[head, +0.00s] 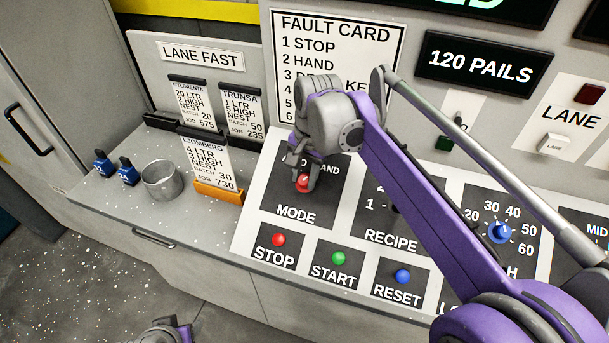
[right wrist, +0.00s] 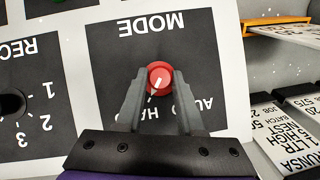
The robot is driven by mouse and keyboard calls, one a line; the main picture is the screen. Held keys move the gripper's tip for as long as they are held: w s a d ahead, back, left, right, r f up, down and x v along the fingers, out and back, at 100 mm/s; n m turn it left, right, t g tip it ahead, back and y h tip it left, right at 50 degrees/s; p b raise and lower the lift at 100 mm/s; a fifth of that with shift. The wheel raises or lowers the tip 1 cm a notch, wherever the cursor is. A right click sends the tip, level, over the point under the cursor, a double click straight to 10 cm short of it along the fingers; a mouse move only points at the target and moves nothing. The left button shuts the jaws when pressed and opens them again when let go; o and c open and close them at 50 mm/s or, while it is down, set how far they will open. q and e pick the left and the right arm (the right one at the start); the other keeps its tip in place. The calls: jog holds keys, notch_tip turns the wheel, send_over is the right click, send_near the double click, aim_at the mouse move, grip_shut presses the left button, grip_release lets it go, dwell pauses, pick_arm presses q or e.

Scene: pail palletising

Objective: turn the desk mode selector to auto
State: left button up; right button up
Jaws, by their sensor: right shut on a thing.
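The mode selector is a red knob (right wrist: 160,74) on the black MODE plate (head: 297,214) of the desk. In the right wrist view its white mark points down and slightly left, toward the side of the upside-down word HAND. The AUTO label is partly hidden by a finger. My right gripper (head: 304,184) comes down from above and is shut on the red knob, one finger on each side. A purple and grey part of my left arm shows at the bottom edge of the head view; its fingers cannot be made out.
STOP (head: 278,240), START (head: 338,258) and RESET (head: 403,276) buttons sit just in front of the MODE plate. The RECIPE selector (right wrist: 12,103) is beside it.

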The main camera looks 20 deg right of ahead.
grip_shut()
jog(key=shift+w+a+n+g+h+p, duration=0.15)
jog(key=shift+n+g+h+p, duration=0.4)
jog(key=shift+n, duration=0.65)
jog(key=n, duration=0.1)
jog(key=n+h, duration=0.1)
jog(key=n, duration=0.1)
jog(key=shift+a+g+h, duration=0.1)
jog(key=shift+g+h, duration=0.15)
jog(key=n+h, duration=0.1)
jog(key=n, duration=0.2)
jog(key=shift+a+h+p, duration=0.1)
jog(key=shift+h+p, duration=0.2)
jog(key=shift+h, duration=0.1)
jog(key=shift+a+f+n+h, duration=0.1)
jog(key=shift+n+h, duration=0.9)
jog(key=shift+n, duration=0.9)
jog(key=o, duration=1)
grip_release()
